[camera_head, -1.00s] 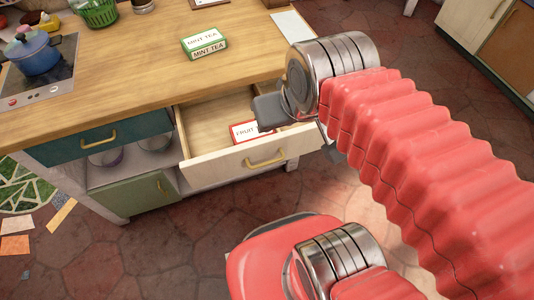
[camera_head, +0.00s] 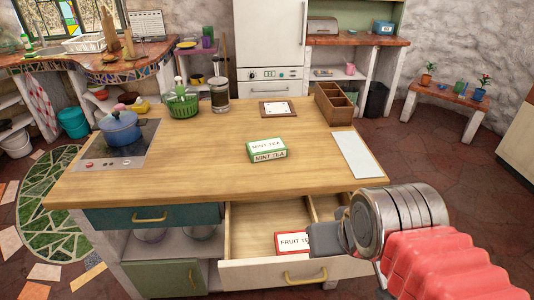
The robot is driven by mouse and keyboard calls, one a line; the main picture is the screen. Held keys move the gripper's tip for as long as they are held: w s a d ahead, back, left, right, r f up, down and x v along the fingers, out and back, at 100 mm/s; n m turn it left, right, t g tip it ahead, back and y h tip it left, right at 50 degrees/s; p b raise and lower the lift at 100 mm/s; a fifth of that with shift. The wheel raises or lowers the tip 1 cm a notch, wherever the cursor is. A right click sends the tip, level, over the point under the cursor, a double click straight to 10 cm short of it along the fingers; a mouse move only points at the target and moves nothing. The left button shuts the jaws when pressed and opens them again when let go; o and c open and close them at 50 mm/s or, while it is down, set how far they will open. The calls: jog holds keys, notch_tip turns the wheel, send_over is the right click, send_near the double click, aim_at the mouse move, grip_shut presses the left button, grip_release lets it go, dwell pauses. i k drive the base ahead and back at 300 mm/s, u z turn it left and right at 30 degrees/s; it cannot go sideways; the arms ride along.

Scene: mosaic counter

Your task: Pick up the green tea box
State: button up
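The green tea box (camera_head: 267,150), a green and white box labelled MINT TEA, lies flat on the wooden counter near its middle. My gripper (camera_head: 327,240) is at the lower right, in front of the counter and over the open drawer, to the right of and nearer than the tea box. Its fingers show side-on as a grey shape, so I cannot tell whether they are open or shut. It is apart from the green tea box.
A red and white fruit tea box (camera_head: 291,243) lies in the open drawer (camera_head: 262,273), partly hidden by my gripper. A white sheet (camera_head: 357,155), a wooden organiser (camera_head: 333,103), a framed card (camera_head: 278,108), a green basket (camera_head: 182,104) and a blue pot (camera_head: 120,128) on the hob stand on the counter.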

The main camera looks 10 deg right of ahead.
aim_at(273, 148)
jog(key=u, duration=0.05)
jog(key=k, duration=0.65)
jog(key=u, duration=0.3)
jog(key=i, duration=0.55)
jog(key=u, duration=0.9)
jog(key=i, duration=0.55)
jog(key=u, duration=0.5)
jog(key=i, duration=0.65)
jog(key=u, duration=0.25)
